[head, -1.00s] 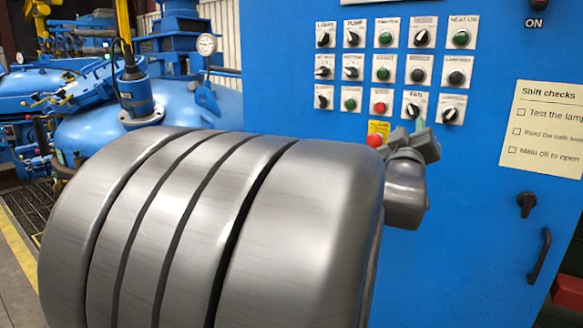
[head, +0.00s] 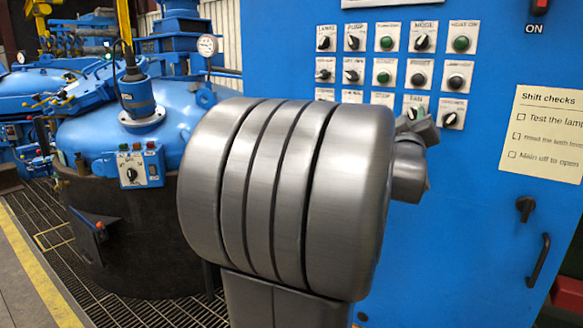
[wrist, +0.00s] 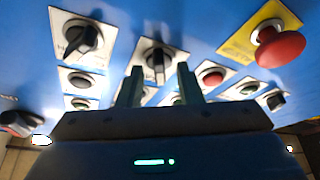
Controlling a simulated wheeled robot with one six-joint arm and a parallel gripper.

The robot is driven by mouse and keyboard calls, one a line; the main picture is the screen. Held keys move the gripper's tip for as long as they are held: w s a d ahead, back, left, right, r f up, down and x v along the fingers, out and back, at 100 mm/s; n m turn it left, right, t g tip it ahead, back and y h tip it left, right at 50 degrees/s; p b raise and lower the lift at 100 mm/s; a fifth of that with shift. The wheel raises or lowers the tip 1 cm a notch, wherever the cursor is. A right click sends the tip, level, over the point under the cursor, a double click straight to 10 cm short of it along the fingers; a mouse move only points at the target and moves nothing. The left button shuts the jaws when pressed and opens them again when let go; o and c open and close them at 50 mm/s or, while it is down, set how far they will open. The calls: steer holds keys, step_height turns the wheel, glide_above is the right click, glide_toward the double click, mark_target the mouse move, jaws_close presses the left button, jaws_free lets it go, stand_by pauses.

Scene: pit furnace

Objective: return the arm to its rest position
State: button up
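My gripper (wrist: 160,88) shows in the wrist view with its two fingers apart and nothing between them. It faces the blue control panel from below, with a black selector knob (wrist: 157,60) on a white plate beyond the fingertips. In the head view my large grey arm link fills the middle, and only a small part of my gripper (head: 420,122) shows behind it, in front of the panel's lower right switches. The red emergency button (wrist: 278,45) on its yellow plate is to the right in the wrist view and hidden behind my arm in the head view.
The blue cabinet (head: 470,200) stands close in front, with rows of switches, a paper checklist (head: 545,135) and a black door handle (head: 539,260). A blue-lidded furnace vessel (head: 185,115) with a small control box (head: 139,165) stands at left. Grating floor (head: 50,235) is open at lower left.

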steer(key=b+v, duration=0.2)
steer(key=v, duration=1.2)
steer(key=p+x, duration=0.3)
steer(key=x, duration=1.1)
steer(key=shift+w+r, duration=0.2)
steer(key=m+h+p, duration=0.1)
steer(key=m+p, duration=0.1)
steer(key=m, duration=0.1)
steer(key=shift+s+a+r+m+h+p, duration=0.1)
steer(key=shift+m+h+p, duration=0.2)
steer(key=shift+m+h, duration=0.1)
steer(key=b+v, duration=0.2)
steer(key=v, duration=1.2)
steer(key=a+f+n+g+y+p, duration=0.3)
steer(key=a+f+g+y+p, duration=0.15)
steer(key=a+f+y, duration=0.45)
steer(key=s+a+f+g+y+p, duration=0.1)
steer(key=s+a+f+g+p, duration=0.2)
steer(key=f, duration=0.7)
steer(key=shift+s+a+g+y+p, duration=0.3)
steer(key=shift+s+a+g, duration=1.05)
steer(key=shift+s, duration=0.6)
steer(key=shift+d+f, duration=0.1)
steer(key=shift+d, duration=0.05)
